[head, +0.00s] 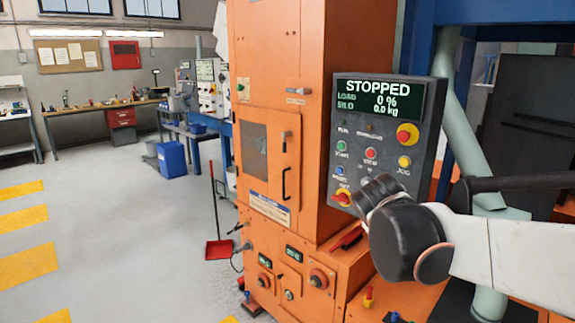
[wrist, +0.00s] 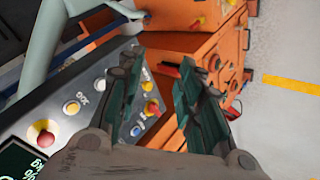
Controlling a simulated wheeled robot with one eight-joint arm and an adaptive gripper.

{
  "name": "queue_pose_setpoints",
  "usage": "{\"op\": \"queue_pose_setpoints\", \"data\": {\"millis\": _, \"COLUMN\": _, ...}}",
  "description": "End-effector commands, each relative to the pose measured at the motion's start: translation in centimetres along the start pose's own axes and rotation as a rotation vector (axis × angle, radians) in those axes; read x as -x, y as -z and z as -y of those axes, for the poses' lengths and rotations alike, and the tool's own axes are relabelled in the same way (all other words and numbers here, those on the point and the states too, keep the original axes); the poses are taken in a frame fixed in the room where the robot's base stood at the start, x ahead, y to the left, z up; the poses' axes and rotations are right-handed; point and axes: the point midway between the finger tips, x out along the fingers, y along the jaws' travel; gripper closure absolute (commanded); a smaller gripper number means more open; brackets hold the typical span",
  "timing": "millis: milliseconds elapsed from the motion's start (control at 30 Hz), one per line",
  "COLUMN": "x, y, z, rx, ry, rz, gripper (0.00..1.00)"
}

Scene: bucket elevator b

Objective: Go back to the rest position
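My gripper (wrist: 162,65) shows in the wrist view with its two dark green fingers spread apart. Nothing is between them. The control panel (head: 384,112) is right of centre in the head view. Its screen reads STOPPED, 0 % and 0.0 kg. In the wrist view the panel (wrist: 62,105) lies left of and behind the fingers. In the head view my wrist is in front of the panel's lower edge, close to a red and yellow selector knob (head: 343,198). My fingers are mostly hidden there, and I cannot tell whether they touch the panel.
The orange elevator housing (head: 275,60) stands left of the panel. A pale green pipe (head: 462,140) runs close to my arm. A red dustpan (head: 219,249) is on the floor. A blue bin (head: 171,159) and a workbench (head: 95,108) are farther back. The left floor is mostly clear.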

Motion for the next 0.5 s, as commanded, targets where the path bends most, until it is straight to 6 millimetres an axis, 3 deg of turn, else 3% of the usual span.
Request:
{"op": "queue_pose_setpoints", "data": {"millis": 100, "x": 2.2, "y": -3.6, "z": 0.6, "rx": -0.067, "ry": 0.071, "rz": 0.002, "gripper": 0.67}}
{"op": "queue_pose_setpoints", "data": {"millis": 500, "x": 8.1, "y": -14.0, "z": 5.5, "rx": -0.301, "ry": 0.305, "rz": -0.013, "gripper": 0.67}}
